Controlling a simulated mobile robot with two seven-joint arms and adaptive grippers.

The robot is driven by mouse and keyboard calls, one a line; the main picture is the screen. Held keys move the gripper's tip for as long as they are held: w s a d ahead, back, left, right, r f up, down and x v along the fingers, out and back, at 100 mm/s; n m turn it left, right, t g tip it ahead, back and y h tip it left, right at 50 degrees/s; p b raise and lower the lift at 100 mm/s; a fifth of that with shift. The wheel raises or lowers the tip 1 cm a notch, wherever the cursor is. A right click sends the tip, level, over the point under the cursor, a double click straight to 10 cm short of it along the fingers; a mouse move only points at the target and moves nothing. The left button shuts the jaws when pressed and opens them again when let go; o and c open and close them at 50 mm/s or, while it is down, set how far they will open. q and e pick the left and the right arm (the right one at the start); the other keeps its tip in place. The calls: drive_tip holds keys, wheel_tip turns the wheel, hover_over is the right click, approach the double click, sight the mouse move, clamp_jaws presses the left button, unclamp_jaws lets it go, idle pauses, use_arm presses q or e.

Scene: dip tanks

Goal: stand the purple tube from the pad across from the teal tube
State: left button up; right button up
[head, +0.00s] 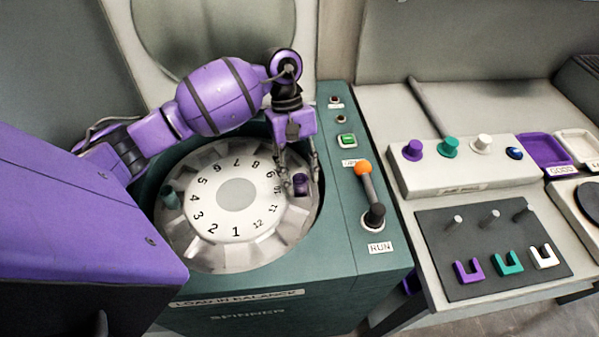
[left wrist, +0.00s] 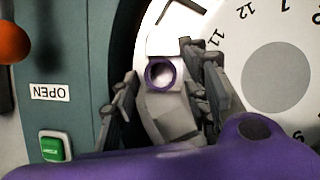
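The purple tube (head: 300,184) stands in a rotor slot on the right of the spinner, by the numbers 10 and 11. In the left wrist view its round purple rim (left wrist: 161,73) faces the camera. The teal tube (head: 170,198) stands in a slot on the left, by number 4, roughly opposite across the rotor (head: 190,234). My left gripper (head: 299,180) points down with a finger on either side of the purple tube. Gaps show between fingers and tube, so it is open. The fingers also show in the left wrist view (left wrist: 162,88). My right gripper is not in view.
An orange-knobbed lever (head: 366,182) and a green button (head: 347,140) are close right of the rotor. The raised lid (head: 212,40) is behind. Farther right are a white block (head: 450,177) with coloured knobs, a dark board (head: 450,227) with pegs and clips, and a purple tray (head: 541,151).

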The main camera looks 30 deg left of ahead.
use_arm(q)
drive_tip(key=shift+r, duration=0.1)
drive_tip(key=shift+r+p, duration=0.35)
drive_tip(key=shift+w+r+p, duration=0.1)
drive_tip(key=shift+r+p, duration=0.3)
drive_tip(key=shift+r, duration=0.25)
drive_tip(key=b+v, duration=0.1)
drive_tip(key=v, duration=0.2)
drive_tip(key=shift+w+a+f, duration=0.1)
drive_tip(key=shift+a, duration=0.1)
drive_tip(key=b+v, duration=0.1)
drive_tip(key=v, duration=0.7)
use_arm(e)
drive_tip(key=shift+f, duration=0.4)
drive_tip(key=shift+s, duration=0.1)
